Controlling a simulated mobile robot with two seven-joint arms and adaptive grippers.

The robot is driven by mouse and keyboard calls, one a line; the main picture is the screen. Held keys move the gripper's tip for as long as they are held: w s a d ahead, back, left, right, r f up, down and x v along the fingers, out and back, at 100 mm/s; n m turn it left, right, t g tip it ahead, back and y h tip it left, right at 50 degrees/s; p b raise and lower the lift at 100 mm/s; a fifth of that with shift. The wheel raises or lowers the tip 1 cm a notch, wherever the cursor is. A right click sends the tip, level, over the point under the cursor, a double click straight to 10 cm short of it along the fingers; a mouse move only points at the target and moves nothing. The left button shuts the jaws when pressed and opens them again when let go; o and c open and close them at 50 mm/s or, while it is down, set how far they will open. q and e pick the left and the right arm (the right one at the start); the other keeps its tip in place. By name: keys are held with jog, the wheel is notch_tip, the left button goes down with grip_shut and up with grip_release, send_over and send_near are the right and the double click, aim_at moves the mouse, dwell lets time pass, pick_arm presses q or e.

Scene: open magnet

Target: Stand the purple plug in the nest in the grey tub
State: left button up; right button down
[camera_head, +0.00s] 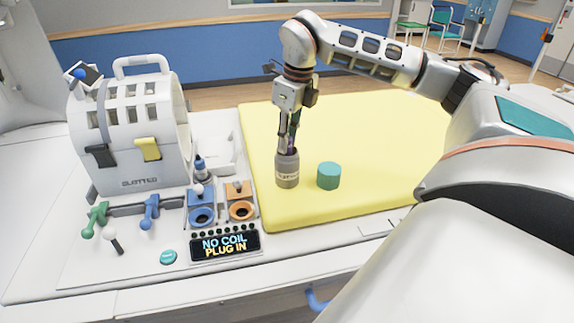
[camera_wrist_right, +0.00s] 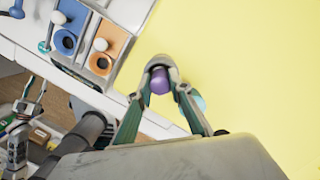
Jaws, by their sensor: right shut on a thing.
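My right gripper (camera_head: 287,148) points down from above and is shut on the purple plug (camera_wrist_right: 160,82), which shows between the fingertips in the right wrist view. In the head view the fingertips are at the mouth of a small grey tub (camera_head: 287,172) with a label, standing upright on the yellow pad. The fingers hide most of the plug, and the nest inside the tub cannot be seen. I cannot tell how deep the plug sits. What looks like my left gripper (camera_wrist_right: 30,106) shows small at the left edge of the right wrist view, away from these things.
A teal cylinder (camera_head: 328,176) stands close to the right of the tub on the yellow pad (camera_head: 385,140). To the left are blue and orange sockets (camera_head: 241,209), a display reading "NO COIL PLUG IN" (camera_head: 225,246) and a white slotted coil housing (camera_head: 130,125). The pad's right side is clear.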

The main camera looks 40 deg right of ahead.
jog(key=shift+s+a+f, duration=0.1)
jog(key=shift+s+f, duration=0.15)
jog(key=shift+f, duration=0.5)
dwell(0.3)
jog(key=c, duration=1.8)
grip_release()
jog(key=shift+o, duration=0.2)
jog(key=shift+w, duration=0.15)
jog(key=shift+r, duration=0.15)
jog(key=shift+r, duration=0.2)
notch_tip(320, 180, up, 12)
jog(key=s, duration=0.1)
jog(key=shift+s+d+f, duration=0.2)
jog(key=shift+s+d, duration=0.05)
jog(key=shift+s, duration=0.05)
jog(key=shift+a+f, duration=0.1)
